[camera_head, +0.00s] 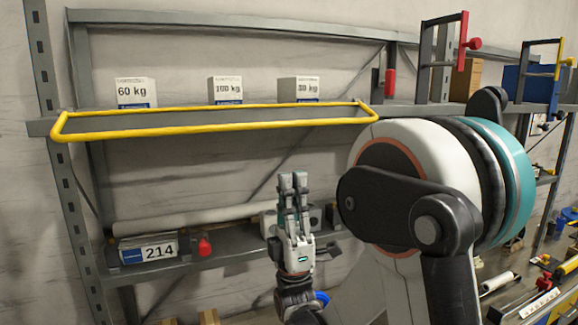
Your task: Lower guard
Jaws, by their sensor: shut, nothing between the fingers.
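The guard is a yellow tubular rail (215,124) that sticks out level in front of the upper shelf. Its left end (60,126) and right end (366,110) meet the shelf edge. My gripper (293,181) points upward below the right half of the rail, in front of the lower shelf. Its fingers are shut together with nothing between them. The gripper is apart from the rail in the picture; the exact depth between them is hard to tell.
The upper shelf holds white weight blocks marked 60 kg (136,92), 100 kg (225,89) and 30 kg (299,89). The lower shelf (228,242) carries a 214 label (160,252), a red knob (204,247) and a pale roll (190,218). Clamps (440,60) stand at upper right.

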